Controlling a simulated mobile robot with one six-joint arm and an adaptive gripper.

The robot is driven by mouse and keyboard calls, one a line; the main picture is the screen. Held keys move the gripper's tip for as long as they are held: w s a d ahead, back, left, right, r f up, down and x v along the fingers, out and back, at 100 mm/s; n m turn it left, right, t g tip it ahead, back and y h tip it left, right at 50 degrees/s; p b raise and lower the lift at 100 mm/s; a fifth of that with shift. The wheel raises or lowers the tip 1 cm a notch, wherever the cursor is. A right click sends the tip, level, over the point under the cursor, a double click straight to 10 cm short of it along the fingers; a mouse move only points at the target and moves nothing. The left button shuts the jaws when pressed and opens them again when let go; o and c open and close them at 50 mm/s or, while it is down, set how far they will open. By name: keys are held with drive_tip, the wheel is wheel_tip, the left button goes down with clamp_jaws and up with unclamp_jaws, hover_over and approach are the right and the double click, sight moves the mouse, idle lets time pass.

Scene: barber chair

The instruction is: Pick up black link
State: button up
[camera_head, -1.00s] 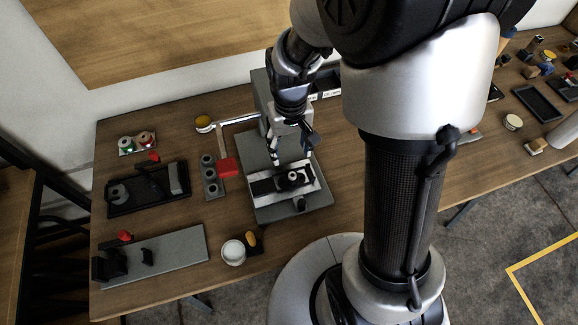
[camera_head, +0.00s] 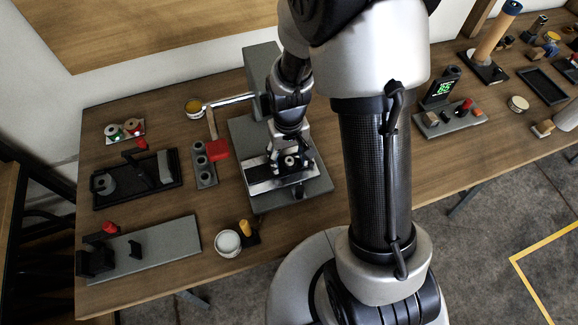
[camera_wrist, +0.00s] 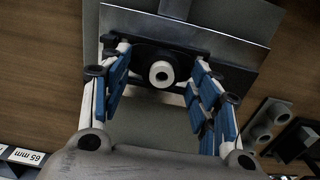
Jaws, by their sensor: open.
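The black link (camera_wrist: 145,57) is a dark flat piece with a pale round hub (camera_wrist: 162,73), lying across a metal plate. In the head view the link (camera_head: 291,163) is on the silver fixture of the grey press-like stand (camera_head: 318,183). My gripper (camera_wrist: 160,62) is open, with its blue-padded fingers to either side of the hub. In the head view my gripper (camera_head: 289,150) is low over the link and hides part of it. I cannot tell whether the fingers touch it.
A red block (camera_head: 217,150) and a grey holder with several round sockets (camera_head: 204,176) stand left of the fixture. Beyond them is a black tray (camera_head: 122,190). A white cup (camera_head: 228,243) stands in front. The stand's grey column (camera_head: 258,75) rises behind my gripper.

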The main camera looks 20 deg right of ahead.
drive_tip(key=shift+r, duration=0.1)
drive_tip(key=c, duration=1.2)
